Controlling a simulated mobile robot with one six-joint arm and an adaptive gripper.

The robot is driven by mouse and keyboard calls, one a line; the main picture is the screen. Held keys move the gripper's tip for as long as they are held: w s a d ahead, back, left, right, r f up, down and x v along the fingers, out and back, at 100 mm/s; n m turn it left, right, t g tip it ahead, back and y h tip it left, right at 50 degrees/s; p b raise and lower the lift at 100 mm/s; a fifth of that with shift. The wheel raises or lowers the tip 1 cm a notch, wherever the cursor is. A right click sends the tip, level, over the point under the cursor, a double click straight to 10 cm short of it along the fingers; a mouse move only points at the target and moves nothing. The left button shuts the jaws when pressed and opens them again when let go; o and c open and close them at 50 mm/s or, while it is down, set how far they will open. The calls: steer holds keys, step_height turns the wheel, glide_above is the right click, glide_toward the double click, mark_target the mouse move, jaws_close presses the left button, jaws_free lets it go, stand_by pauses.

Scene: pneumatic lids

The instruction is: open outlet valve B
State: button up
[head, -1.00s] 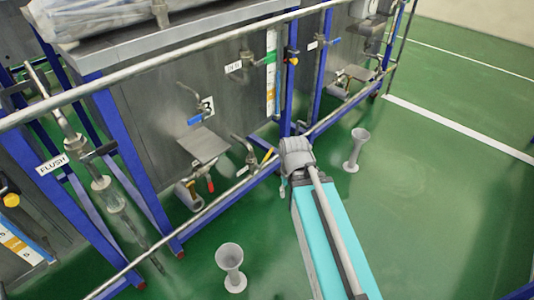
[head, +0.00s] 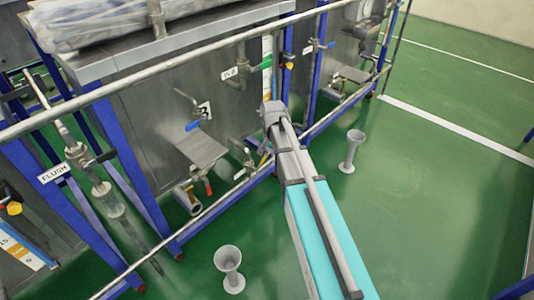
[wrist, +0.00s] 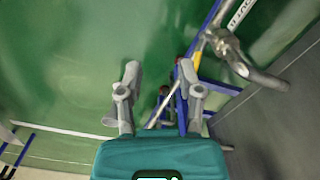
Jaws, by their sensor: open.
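In the head view, a steel pipe valve (head: 247,160) with a yellow handle (head: 264,157) sits low on the tank front, just left of my arm. In the wrist view, a steel pipe fitting (wrist: 226,45) with a yellow part (wrist: 197,62) beside it lies up and right of my gripper (wrist: 160,88). A white label (wrist: 240,13) is by it, too small to read. I cannot tell for sure which valve is B. My gripper is open and empty, with its fingers apart from the fitting. In the head view my own arm hides the gripper.
A blue-handled valve (head: 193,125) and a red-handled valve (head: 208,187) are on the tank front. A long steel rail (head: 190,50) and blue frame posts (head: 120,150) stand before the tanks. Grey funnel stands (head: 230,268) (head: 351,150) are on the open green floor.

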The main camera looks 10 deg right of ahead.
steer(key=w+r+m+p, duration=0.1)
steer(key=w+m, duration=0.3)
steer(key=w, duration=0.8)
steer(key=shift+r+m, duration=0.3)
steer(key=shift+r, duration=0.05)
steer(key=shift+f, duration=0.2)
step_height(320, 180, down, 14)
steer(key=b, duration=1.3)
steer(key=shift+r+b, duration=0.25)
steer(key=shift+b, duration=0.05)
jaws_close()
